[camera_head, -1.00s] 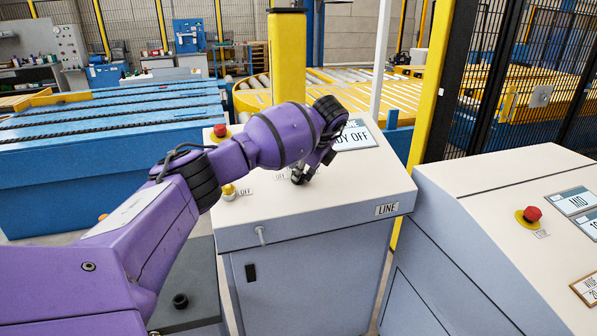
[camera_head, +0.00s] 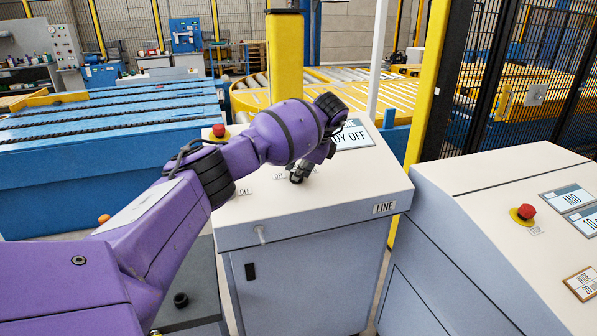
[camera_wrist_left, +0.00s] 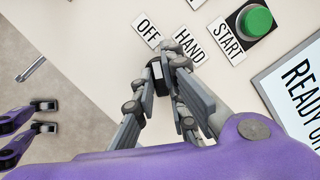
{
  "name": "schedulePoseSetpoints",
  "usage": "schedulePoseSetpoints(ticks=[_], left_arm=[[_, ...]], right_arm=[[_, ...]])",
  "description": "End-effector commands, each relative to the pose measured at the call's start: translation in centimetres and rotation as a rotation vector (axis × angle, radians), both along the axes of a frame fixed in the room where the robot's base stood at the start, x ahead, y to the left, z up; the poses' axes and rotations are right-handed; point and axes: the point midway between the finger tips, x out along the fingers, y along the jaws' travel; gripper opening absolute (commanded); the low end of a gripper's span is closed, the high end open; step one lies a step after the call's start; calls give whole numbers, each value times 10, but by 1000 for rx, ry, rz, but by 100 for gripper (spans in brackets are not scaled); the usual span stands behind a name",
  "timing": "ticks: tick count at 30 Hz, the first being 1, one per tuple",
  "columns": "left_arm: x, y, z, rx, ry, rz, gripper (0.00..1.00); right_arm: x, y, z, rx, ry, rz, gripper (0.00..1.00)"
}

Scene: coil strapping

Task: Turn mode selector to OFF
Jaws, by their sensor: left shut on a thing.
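The mode selector is a small dark knob (camera_wrist_left: 159,76) on the cream panel top, just below the OFF label (camera_wrist_left: 147,29) and the HAND label (camera_wrist_left: 188,46) in the left wrist view. My left gripper (camera_wrist_left: 167,72) is shut on it, with the fingers around the knob; in the head view the left gripper (camera_head: 300,172) reaches down to the panel. The fingers hide much of the knob, so I cannot tell which label it points to. Purple and dark parts (camera_wrist_left: 28,132), perhaps my right gripper, show at the lower left of the wrist view.
A green START button (camera_wrist_left: 256,22) and a READY OFF display (camera_head: 352,135) are close by. A red emergency button (camera_head: 219,131) stands at the panel's back left. A second console (camera_head: 510,190) is at the right, and a yellow post (camera_head: 285,60) stands behind.

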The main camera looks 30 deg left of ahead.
Motion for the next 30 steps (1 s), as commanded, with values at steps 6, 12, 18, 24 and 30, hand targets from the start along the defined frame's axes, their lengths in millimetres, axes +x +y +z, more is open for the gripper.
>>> schedulePoseSetpoints(ticks=[6,12,18,24,30], left_arm=[[0,0,-1,-1,0,1,21],[0,0,0,-1,0,1,30],[0,0,1,0,0,0,30],[-3,-11,23,0,-3,-1,30],[-10,-31,62,0,-4,-1,30]], right_arm=[[1,0,2,0,-5,0,0],[2,0,3,0,-7,0,0],[1,0,1,-1,-4,1,0],[1,-1,2,-2,-4,1,0],[1,-1,2,-2,-4,1,0]])
